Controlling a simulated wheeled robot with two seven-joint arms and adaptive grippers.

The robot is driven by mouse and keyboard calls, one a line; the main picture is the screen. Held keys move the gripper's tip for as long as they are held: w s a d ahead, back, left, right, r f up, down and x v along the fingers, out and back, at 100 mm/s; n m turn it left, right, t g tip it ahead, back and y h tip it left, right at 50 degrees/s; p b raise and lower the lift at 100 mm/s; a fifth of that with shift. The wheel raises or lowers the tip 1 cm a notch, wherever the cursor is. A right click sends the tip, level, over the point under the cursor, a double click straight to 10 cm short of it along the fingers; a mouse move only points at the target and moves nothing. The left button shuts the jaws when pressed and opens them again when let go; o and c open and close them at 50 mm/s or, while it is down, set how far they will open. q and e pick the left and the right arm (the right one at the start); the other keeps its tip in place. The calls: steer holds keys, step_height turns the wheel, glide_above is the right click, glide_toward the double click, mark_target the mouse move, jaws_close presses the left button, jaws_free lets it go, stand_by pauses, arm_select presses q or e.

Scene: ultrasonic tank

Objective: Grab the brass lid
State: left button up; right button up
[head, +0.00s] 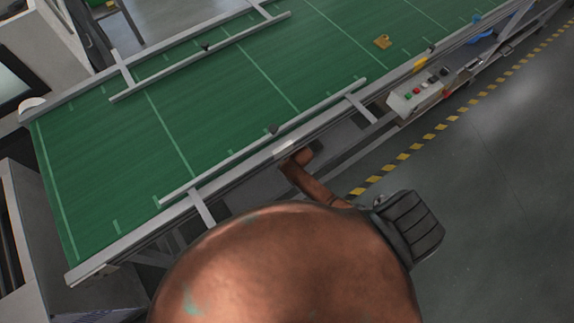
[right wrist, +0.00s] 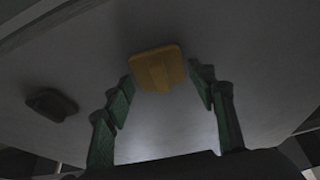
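My right gripper (right wrist: 161,84) is open. Its green-padded fingers stand apart on either side of the lid, with a visible gap on the right; I cannot tell whether the left finger touches it. In the head view, a small brass-coloured piece (head: 382,42) lies on the green conveyor belt; I cannot tell whether it is the same lid. I cannot make out my left gripper in either view.
A large, rounded copper-coloured body (head: 290,270) with green patches blocks the lower middle of the head view. The green belt (head: 215,95) has metal side rails. A control box (head: 418,92) sits on its near side.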

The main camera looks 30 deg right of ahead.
steer(key=c, duration=1.1)
steer(key=shift+c, duration=0.3)
steer(key=shift+r, duration=0.15)
